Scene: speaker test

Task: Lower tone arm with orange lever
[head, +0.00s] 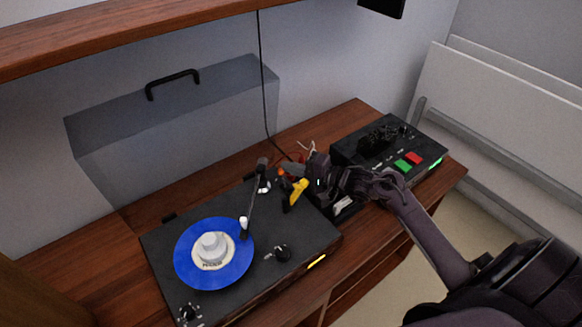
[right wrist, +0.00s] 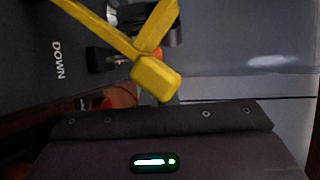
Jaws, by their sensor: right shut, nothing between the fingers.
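The black turntable (head: 215,302) bears a blue record (head: 183,262). The tone arm (head: 253,203) reaches from its rear pivot to a head over the record's right edge; I cannot tell whether it touches. A small orange part, likely the lever (head: 282,174), is right of the pivot. Orange (right wrist: 97,57) also shows near the word DOWN in the right wrist view. My right gripper (head: 293,178) is shut and empty at the turntable's rear right; contact with the lever is unclear. My left gripper is not visible.
A black mixer box (head: 434,150) with green and red buttons stands right of the turntable. Thin cables run behind the gripper. A grey cover with a black handle (head: 172,80) stands behind. A wooden shelf (head: 120,32) hangs above. The turntable's front is clear.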

